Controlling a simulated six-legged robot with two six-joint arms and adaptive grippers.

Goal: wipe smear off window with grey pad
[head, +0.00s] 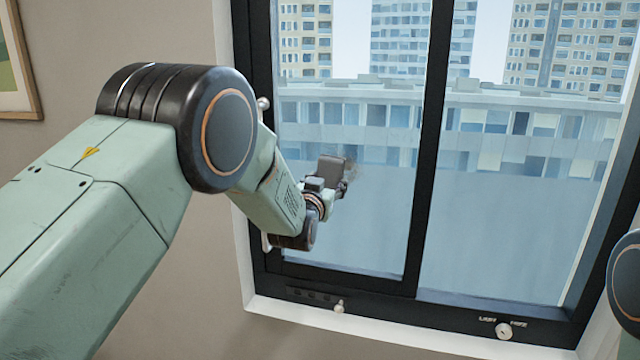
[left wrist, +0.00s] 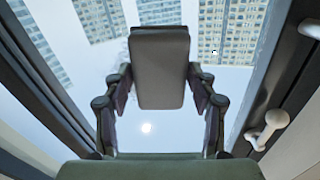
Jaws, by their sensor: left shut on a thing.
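The window (head: 360,225) has a dark frame and two panes. My left gripper (head: 338,178) is in front of the left pane. It is shut on the grey pad (left wrist: 160,72), which sits upright between its two fingers in the left wrist view. In the head view the pad (head: 331,168) looks close to the glass; I cannot tell if it touches. A faint brownish smear (head: 353,172) shows on the glass just right of the pad, partly hidden by it. My right gripper is out of view.
The dark middle post (head: 430,150) divides the panes. Knobs (head: 338,307) (head: 503,330) sit along the lower frame. A pale handle (left wrist: 270,128) juts from the frame at right in the wrist view. A picture frame (head: 22,70) hangs at the far left.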

